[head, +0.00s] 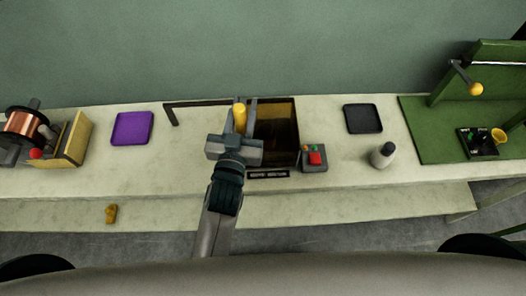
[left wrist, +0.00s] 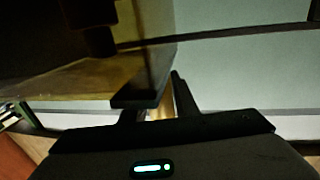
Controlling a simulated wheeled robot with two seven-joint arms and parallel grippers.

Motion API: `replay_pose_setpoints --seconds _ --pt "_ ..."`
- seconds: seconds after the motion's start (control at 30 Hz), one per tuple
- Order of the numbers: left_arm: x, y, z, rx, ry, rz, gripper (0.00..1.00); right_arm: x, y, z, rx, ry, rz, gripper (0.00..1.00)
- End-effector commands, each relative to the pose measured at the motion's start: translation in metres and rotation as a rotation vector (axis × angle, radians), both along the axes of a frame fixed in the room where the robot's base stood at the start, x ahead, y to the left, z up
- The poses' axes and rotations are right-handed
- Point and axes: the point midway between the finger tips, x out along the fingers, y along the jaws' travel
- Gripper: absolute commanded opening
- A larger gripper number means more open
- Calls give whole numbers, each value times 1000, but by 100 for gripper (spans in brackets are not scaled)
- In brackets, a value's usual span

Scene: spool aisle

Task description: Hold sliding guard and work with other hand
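The guard box (head: 286,112) is a dark frame with amber see-through panels, standing mid-bench. A yellow handle (head: 239,118) stands upright at its left edge. A dark rail (head: 205,103) runs left from it. My left gripper (head: 246,125) is at the box's left side, close against the handle. In the left wrist view, its two dark fingers (left wrist: 163,98) are slightly apart beside the amber panel (left wrist: 105,72). A control box (head: 316,158) with red and green buttons sits right of the guard. My right gripper is out of view.
A purple tray (head: 132,128) and a copper coil machine (head: 28,127) are at left. A black tray (head: 362,118), a grey bottle (head: 383,155) and a green station (head: 435,130) with a yellow-knobbed lever are at right. A small yellow-brown piece (head: 111,213) lies on the front ledge.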

Motion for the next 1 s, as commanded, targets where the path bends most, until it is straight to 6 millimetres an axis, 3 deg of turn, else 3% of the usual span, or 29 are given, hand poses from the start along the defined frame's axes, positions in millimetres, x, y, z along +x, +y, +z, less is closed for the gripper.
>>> replay_pose_setpoints --seconds 0.03,0.1,0.43,1.0 --pt "0 0 0 0 0 0 14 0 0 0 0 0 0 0" --pt "0 0 0 0 0 0 0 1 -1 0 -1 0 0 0" --pt "0 7 0 1 0 0 0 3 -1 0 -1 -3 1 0" --pt "0 54 0 3 -1 0 0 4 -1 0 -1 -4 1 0"
